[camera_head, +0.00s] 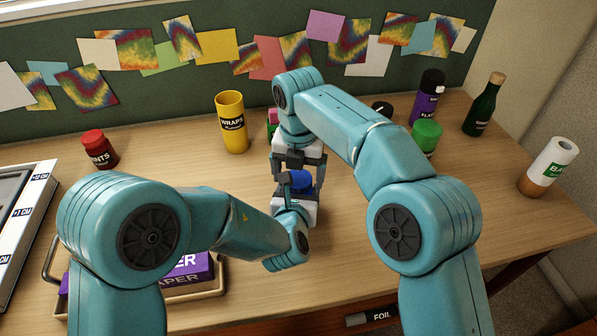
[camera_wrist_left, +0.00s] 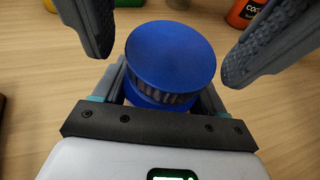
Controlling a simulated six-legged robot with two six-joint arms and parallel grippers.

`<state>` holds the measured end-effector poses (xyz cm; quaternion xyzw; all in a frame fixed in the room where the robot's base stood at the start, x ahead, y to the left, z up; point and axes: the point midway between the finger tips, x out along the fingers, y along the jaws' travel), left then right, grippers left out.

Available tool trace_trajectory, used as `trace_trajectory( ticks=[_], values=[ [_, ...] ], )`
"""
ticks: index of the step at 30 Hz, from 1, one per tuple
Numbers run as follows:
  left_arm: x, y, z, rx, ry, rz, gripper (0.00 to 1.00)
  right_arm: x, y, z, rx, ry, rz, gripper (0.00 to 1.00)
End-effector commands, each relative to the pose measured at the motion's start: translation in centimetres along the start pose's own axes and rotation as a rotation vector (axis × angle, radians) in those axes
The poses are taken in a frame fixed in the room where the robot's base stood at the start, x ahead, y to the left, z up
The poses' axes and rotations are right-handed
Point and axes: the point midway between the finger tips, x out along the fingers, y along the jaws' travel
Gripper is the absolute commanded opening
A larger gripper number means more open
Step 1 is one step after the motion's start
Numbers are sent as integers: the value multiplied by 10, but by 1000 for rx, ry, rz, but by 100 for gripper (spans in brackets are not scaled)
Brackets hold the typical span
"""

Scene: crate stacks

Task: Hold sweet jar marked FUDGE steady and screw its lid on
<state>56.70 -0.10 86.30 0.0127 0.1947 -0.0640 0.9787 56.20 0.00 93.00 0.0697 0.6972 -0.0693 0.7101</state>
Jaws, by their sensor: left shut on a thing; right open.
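A blue jar (camera_head: 301,180) with a blue round top stands upright in the middle of the table. In the left wrist view its blue lid (camera_wrist_left: 170,48) shows from above, with a ridged band under it; I cannot tell how far it is seated. The jar's label is hidden. My left gripper (camera_wrist_left: 165,92) is shut around the jar's body below the lid. My right gripper (camera_head: 301,172) comes down from above and is open; in the left wrist view its two fingers stand on either side of the lid, apart from it.
A red jar (camera_head: 99,149) and a yellow WRAPS cylinder (camera_head: 232,122) stand at left. A purple bottle (camera_head: 424,103), green jar (camera_head: 427,137), dark green bottle (camera_head: 484,103) and white shaker (camera_head: 550,165) stand at right. A purple box (camera_head: 190,277) is near the front.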

Motion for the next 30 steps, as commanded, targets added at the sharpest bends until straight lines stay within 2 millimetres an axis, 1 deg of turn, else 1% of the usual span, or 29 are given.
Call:
trace_trajectory(
  ticks=[2, 5, 6, 7, 8, 13, 18, 21, 29, 30],
  values=[
    [0, 0, 1, 0, -2, 0, 0, 0, 0, 0, 0, 0, 0, 87],
    [0, 0, 1, 0, -2, 0, 0, 0, 0, 0, 0, 0, 0, 58],
    [0, 0, 1, 0, -2, 0, 0, 0, 0, 0, 0, 0, 0, 45],
    [0, 0, 1, 0, -2, 0, 0, 0, 0, 0, 0, 0, 0, 35],
    [0, 0, 1, 0, -2, 0, 0, 0, 0, 0, 0, 0, -1, 29],
    [0, 0, 1, 0, -2, 0, 0, 0, 0, 0, 15, 1, -1, 29],
    [0, 0, 1, -1, -2, 0, 0, 0, 0, 0, 221, 1, -1, 29],
    [0, 0, 1, -1, -2, 0, 0, 0, 0, 0, 294, 0, -1, 29],
    [0, 0, 1, -1, -2, 0, 0, 0, 0, 0, 301, 1, -1, 29],
    [0, 0, 1, -1, -2, 0, 0, 0, 0, 0, 301, 1, -1, 78]
  ],
)
